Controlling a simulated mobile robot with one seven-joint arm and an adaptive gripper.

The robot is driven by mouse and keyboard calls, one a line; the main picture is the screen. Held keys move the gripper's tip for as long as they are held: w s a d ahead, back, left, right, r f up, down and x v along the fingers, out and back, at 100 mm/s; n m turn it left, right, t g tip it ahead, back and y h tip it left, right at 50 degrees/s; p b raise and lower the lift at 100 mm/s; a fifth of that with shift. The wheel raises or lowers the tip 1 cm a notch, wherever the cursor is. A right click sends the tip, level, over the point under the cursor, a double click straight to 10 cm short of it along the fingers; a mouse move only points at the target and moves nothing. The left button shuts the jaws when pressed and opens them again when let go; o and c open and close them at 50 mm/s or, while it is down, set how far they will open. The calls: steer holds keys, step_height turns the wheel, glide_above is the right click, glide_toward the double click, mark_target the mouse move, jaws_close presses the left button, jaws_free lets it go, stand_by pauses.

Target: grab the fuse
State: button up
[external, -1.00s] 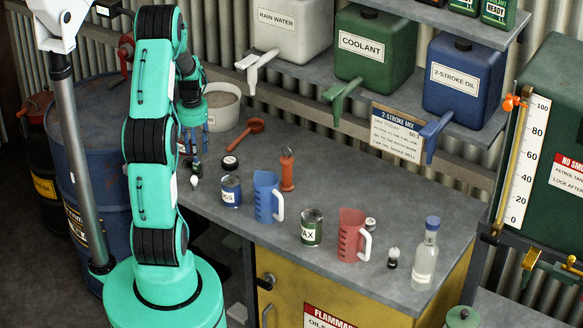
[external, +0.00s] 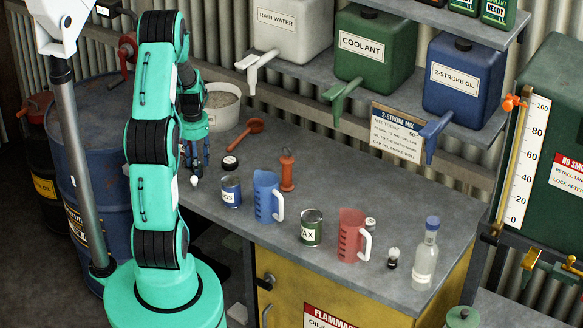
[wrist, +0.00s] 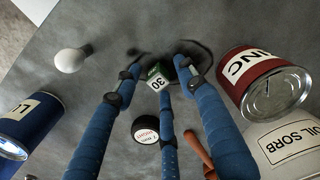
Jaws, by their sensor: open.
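A small green block with a white face marked "30" (wrist: 158,77), which looks like the fuse, sits on the grey bench in the wrist view. My gripper (wrist: 163,52) has three blue fingers, spread apart around and above it, with one finger's tip close to its near side. I cannot tell whether any finger touches it. In the external view my gripper (external: 196,162) hangs low over the left back part of the bench, and the block is hidden behind the fingers.
A white bulb (wrist: 71,60) lies left of the fingers. A red tin (wrist: 258,90) and an Oil Sorb tub (wrist: 292,142) stand close on the right. A blue tin (wrist: 24,122), a dark round cap (wrist: 146,130) and a red-brown scoop (external: 246,129) are near.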

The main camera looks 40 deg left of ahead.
steer(key=c, duration=0.9)
steer(key=shift+o, duration=0.2)
steer(key=shift+r, duration=0.1)
step_height(320, 180, up, 10)
steer(key=p, duration=0.1)
steer(key=shift+p, duration=0.35)
